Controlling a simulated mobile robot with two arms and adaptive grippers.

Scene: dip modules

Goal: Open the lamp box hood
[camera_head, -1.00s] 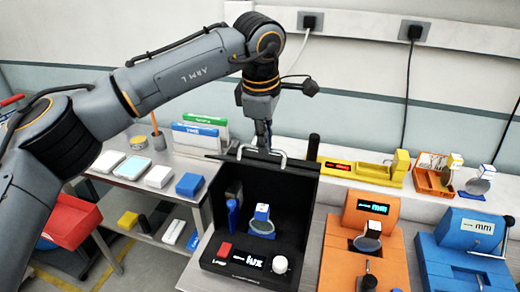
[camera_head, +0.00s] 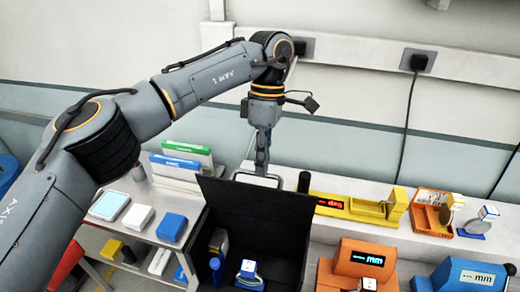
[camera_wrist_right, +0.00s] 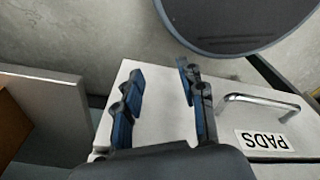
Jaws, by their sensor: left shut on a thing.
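The lamp box (camera_head: 291,270) is black, near the bottom middle of the head view, its lower front cut off by the picture edge. Its black hood (camera_head: 262,212) stands raised at the back, inner face showing. A pale bar handle (camera_head: 245,178) lies at the hood's top edge. My left gripper (camera_head: 262,170) points down and is shut on this handle; the fingertips are partly hidden. My right gripper (camera_wrist_right: 163,100) shows only in the right wrist view, with its two fingers apart and nothing between them, over a white surface.
A blue-based magnifier (camera_head: 249,272) stands inside the box. A yellow device (camera_head: 365,209) and orange device (camera_head: 362,262) are to the right. A shelf with boxes (camera_head: 172,227) is at left. In the right wrist view, a metal handle (camera_wrist_right: 262,98) is beside a PADS label (camera_wrist_right: 264,140).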

